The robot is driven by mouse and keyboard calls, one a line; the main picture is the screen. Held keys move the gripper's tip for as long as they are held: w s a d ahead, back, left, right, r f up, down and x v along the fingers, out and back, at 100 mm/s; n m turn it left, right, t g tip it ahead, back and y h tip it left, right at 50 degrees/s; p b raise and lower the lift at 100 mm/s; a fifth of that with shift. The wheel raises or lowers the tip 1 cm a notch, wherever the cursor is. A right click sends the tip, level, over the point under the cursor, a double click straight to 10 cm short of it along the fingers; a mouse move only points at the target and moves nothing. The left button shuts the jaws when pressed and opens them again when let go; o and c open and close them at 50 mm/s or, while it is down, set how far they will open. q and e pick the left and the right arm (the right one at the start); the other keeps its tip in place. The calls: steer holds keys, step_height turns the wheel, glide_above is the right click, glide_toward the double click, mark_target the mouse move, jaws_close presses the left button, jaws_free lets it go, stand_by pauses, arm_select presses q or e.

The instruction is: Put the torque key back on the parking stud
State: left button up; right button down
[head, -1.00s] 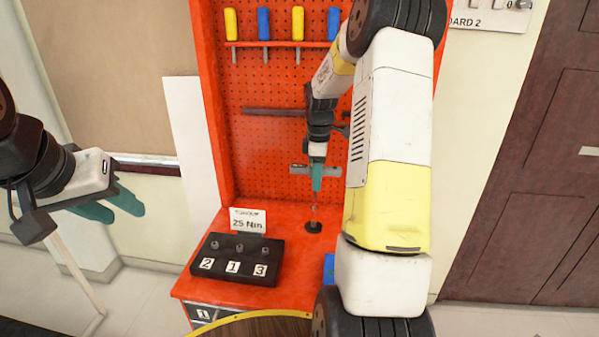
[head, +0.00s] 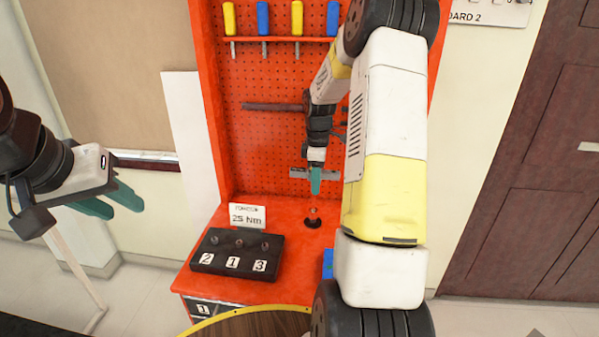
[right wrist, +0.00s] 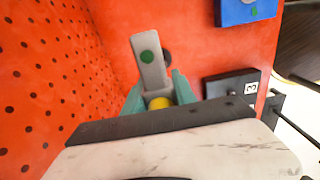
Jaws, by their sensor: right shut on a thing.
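My right gripper (head: 316,183) is shut on the torque key. In the right wrist view its green fingers (right wrist: 160,98) close around a yellow part of the key, and a grey bar with a green dot (right wrist: 150,62) reaches out beyond them. In the head view the gripper hangs above a round black base (head: 313,219) on the red bench, taken as the parking stud. A thin piece shows between fingertips and base; I cannot tell whether key and stud touch. A dark round part (right wrist: 167,57) is partly hidden behind the bar. My left gripper (head: 112,204) is empty, fingers apart, at left.
A black block (head: 235,253) marked 2, 1, 3 and a 25 Nm card (head: 247,217) stand left of the base. A blue item (head: 328,264) is half hidden by my right arm. A red pegboard (head: 270,140) with yellow and blue tools rises behind.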

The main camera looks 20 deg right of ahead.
steer(key=shift+f, duration=0.95)
steer(key=c, duration=0.9)
jaws_free()
